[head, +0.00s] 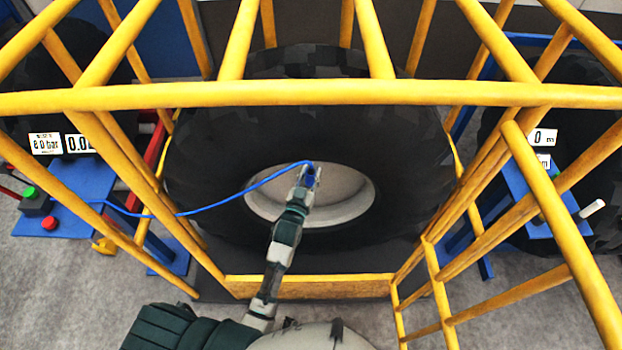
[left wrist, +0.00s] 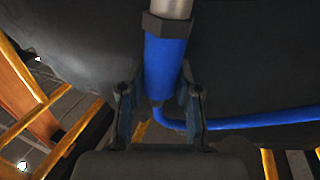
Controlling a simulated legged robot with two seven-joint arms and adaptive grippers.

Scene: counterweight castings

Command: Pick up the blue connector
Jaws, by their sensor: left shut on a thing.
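The blue connector (left wrist: 166,66) is a blue cylinder with a dark hex collar and a grey metal piece at its top end. My left gripper (left wrist: 160,105) is shut on it, one finger on each side of its lower part. In the head view the left gripper (head: 307,181) is in front of the pale wheel rim (head: 352,211), and little of the connector shows. A blue hose (head: 243,189) runs from the connector to the blue stand at left. I cannot tell whether the metal piece touches anything. My right gripper is not in view.
A yellow cage (head: 330,95) surrounds the large black tyre (head: 215,150), with bars above and at the sides. A blue stand (head: 80,190) with gauges and buttons is at left. Another blue stand (head: 535,190) with displays is at right.

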